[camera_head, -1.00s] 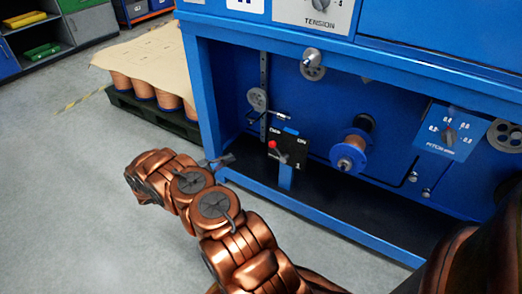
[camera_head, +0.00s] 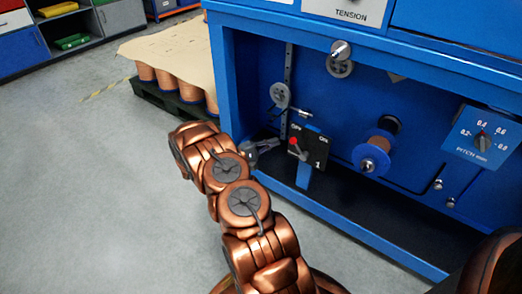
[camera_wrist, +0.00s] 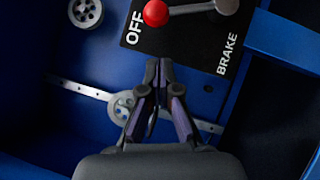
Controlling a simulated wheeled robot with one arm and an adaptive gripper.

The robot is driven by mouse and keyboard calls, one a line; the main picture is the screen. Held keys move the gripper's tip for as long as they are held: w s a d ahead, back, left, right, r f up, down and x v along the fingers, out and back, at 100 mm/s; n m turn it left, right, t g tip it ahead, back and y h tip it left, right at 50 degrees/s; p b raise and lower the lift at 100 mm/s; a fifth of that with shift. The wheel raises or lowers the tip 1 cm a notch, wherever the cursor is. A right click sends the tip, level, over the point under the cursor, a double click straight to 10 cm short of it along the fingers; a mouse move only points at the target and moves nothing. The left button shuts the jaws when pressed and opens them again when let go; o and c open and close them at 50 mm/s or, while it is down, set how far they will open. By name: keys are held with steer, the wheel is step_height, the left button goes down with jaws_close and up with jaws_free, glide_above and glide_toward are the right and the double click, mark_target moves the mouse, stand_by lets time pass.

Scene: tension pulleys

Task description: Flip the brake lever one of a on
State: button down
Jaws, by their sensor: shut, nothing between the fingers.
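The brake lever has a red ball knob (camera_head: 294,141) on a grey arm. It is mounted on a black panel (camera_head: 317,152) on a blue post inside the machine frame. In the wrist view the red knob (camera_wrist: 155,13) is beside the word OFF, and the lever arm (camera_wrist: 190,9) runs right to a grey hub. The black panel (camera_wrist: 185,45) also reads BRAKE. My gripper (camera_head: 276,143) is just left of the panel, apart from the knob. In the wrist view my gripper (camera_wrist: 158,62) has its fingertips together and empty, below the knob and in front of the panel's lower edge.
The blue machine frame (camera_head: 222,75) stands around the panel. A spool (camera_head: 372,158) and a pitch dial (camera_head: 482,142) are to the right. Pulleys (camera_head: 280,95) are above left. A covered pallet of copper spools (camera_head: 165,48) stands behind left. The floor (camera_head: 85,190) at left is clear.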

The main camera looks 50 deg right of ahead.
mark_target(298, 148)
steer(key=shift+s+d+r+b, duration=0.15)
steer(key=shift+s+r+b, duration=0.15)
steer(key=shift+s, duration=0.55)
steer(key=shift+s+d+r+b, duration=0.15)
steer(key=shift+s+r+b, duration=0.15)
steer(key=shift+s, duration=0.5)
steer(key=shift+r, duration=0.15)
